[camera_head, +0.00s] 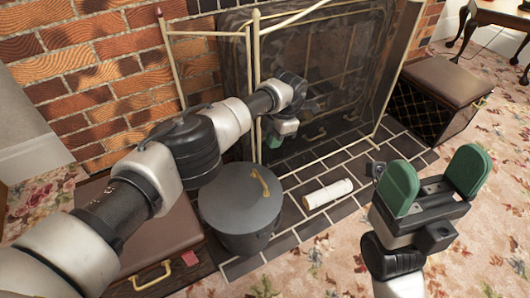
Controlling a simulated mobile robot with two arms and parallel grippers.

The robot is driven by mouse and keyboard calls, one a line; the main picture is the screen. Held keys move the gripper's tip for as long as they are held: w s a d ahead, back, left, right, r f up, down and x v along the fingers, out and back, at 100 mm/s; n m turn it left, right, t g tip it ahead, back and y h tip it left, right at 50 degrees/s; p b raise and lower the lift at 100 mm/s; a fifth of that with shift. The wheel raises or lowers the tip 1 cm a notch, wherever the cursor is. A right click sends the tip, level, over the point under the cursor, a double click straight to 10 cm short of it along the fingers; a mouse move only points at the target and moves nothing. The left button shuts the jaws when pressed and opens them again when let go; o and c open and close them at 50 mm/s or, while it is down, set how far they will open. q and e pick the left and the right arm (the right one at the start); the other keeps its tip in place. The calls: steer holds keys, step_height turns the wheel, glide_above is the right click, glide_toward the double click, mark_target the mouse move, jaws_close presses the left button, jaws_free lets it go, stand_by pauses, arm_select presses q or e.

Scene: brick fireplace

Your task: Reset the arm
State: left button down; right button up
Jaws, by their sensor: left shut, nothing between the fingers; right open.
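My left arm reaches in from the left, across the front of the brick wall. Its gripper (283,131) is shut and empty, with green pads partly visible, close to the fireplace screen and above the hearth. The arm hides part of the wall and the screen's left side. My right gripper (436,180) is at the right, pointing up, with its two green pads spread apart. It is open with nothing between the pads.
A grey lidded pot (240,207) stands on the dark hearth tiles below my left arm. A whitish roll (328,194) lies beside it. A fireplace screen (335,70) stands behind. Brown-topped boxes stand left (150,238) and right (447,82). Floral carpet (490,215) is open at right.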

arm_select(q)
steer(key=shift+w+d+r, duration=0.2)
steer(key=shift+d+r, duration=0.1)
steer(key=shift+r, duration=0.25)
